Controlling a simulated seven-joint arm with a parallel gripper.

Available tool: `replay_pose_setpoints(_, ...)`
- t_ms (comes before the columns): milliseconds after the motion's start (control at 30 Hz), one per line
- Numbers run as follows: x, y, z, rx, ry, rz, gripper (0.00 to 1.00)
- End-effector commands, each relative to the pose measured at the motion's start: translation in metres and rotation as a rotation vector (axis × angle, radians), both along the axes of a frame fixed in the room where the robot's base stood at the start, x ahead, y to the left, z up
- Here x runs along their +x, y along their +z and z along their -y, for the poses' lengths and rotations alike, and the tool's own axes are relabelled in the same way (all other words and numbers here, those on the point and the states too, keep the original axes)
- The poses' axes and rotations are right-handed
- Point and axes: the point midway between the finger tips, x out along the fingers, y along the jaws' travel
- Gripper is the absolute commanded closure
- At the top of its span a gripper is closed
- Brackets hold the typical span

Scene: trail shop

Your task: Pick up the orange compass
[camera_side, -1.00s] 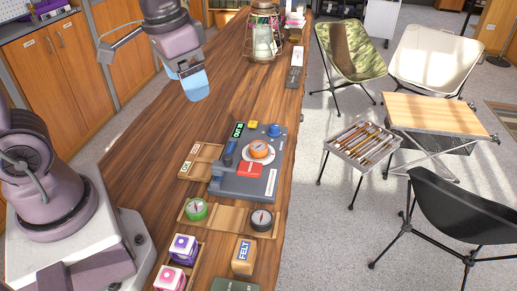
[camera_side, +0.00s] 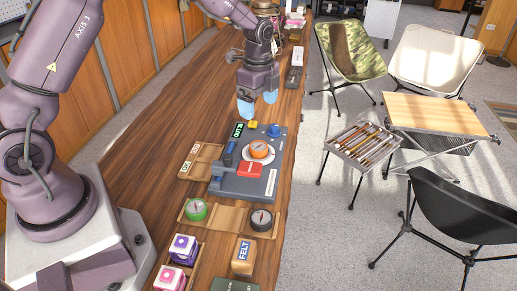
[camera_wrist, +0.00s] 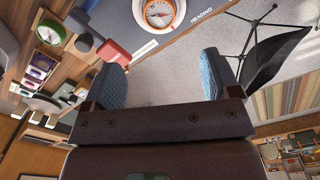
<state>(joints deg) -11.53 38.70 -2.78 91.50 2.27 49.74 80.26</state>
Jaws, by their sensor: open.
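The orange compass (camera_side: 259,149) sits on a pale round disc on the grey test device (camera_side: 236,186). In the wrist view the orange compass (camera_wrist: 159,13) shows near the top edge, partly cut off, with a white dial and a needle. My gripper (camera_side: 258,108) is open and empty. It is above the far end of the device, apart from the compass. In the wrist view both blue finger pads (camera_wrist: 162,82) stand wide apart with nothing between them.
A green compass (camera_side: 196,209) and a black compass (camera_side: 262,219) rest in a wooden tray nearer the camera. The device carries a blue knob (camera_side: 274,130), a red block (camera_side: 250,169) and a green display (camera_side: 238,129). A lantern stands at the far end, partly hidden by my arm.

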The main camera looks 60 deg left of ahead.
Motion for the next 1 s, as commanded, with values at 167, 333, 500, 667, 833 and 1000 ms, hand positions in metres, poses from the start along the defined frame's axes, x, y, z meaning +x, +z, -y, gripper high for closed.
replay_pose_setpoints(167, -0.001, -0.033, 0.001, -0.001, -0.003, -0.007, 0.18)
replay_pose_setpoints(333, -0.001, -0.061, 0.001, -0.001, -0.003, -0.006, 0.18)
replay_pose_setpoints(500, -0.001, -0.073, 0.001, 0.0, -0.002, -0.003, 0.18)
replay_pose_setpoints(667, -0.001, -0.092, 0.003, -0.001, -0.001, -0.006, 0.18)
replay_pose_setpoints(833, 0.0, -0.116, 0.005, -0.001, 0.0, -0.005, 0.18)
replay_pose_setpoints(1000, 0.001, -0.125, 0.004, 0.0, 0.0, -0.002, 0.18)
